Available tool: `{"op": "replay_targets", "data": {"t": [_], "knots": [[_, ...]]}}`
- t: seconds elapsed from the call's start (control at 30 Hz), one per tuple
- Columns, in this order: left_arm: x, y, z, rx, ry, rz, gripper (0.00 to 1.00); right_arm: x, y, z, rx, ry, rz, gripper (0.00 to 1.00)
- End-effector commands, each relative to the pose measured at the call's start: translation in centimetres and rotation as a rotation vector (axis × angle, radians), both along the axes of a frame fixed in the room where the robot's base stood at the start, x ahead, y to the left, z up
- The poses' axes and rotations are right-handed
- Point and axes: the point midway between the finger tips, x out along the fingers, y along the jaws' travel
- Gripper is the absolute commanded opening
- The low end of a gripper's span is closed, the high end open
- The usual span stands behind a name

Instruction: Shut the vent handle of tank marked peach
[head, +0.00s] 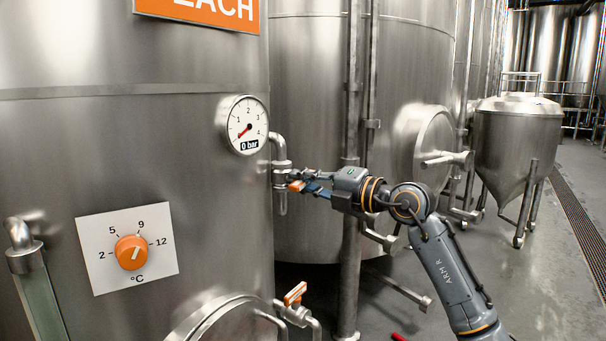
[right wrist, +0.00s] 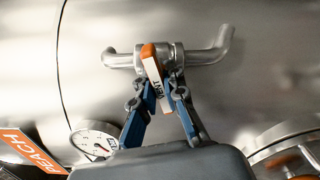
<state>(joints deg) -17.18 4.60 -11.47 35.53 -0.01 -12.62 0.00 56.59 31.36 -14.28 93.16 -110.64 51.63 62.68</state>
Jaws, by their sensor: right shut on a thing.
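The steel tank with the orange PEACH sign (head: 205,12) fills the left of the head view; the sign's first letter is cut off. Its vent handle (right wrist: 154,68), a white lever marked VENT with an orange end, sits on a valve on a bent steel pipe (right wrist: 205,57). My right gripper (head: 298,182) is at this valve on the tank's right side. In the right wrist view its blue fingers (right wrist: 160,98) are shut on the vent handle from both sides. The handle's lower end is between the fingers. My left gripper is not in view.
A gauge (head: 243,125) reading 0 bar is just above left of the valve. An orange temperature dial (head: 132,252) is on the tank front. Another orange-handled valve (head: 295,294) is below. A second tank (head: 310,90) stands close behind.

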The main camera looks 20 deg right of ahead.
Motion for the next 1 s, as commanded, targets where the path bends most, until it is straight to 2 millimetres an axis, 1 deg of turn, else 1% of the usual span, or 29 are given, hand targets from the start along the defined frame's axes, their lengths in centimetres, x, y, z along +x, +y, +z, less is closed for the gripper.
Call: {"op": "replay_targets", "data": {"t": [0.03, 0.1, 0.4, 1.0], "knots": [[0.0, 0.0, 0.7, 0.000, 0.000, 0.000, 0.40, 0.0, 0.0, 0.2, 0.026, 0.023, 0.000, 0.00], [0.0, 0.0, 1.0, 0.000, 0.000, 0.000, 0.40, 0.0, 0.0, 0.2, 0.063, 0.052, 0.000, 0.00], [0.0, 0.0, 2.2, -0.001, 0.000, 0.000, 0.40, 0.0, 0.0, 0.1, 0.173, 0.137, 0.000, 0.00], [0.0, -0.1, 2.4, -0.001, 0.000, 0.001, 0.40, 0.0, 0.0, 0.0, 0.207, 0.162, 0.000, 0.00]]}}
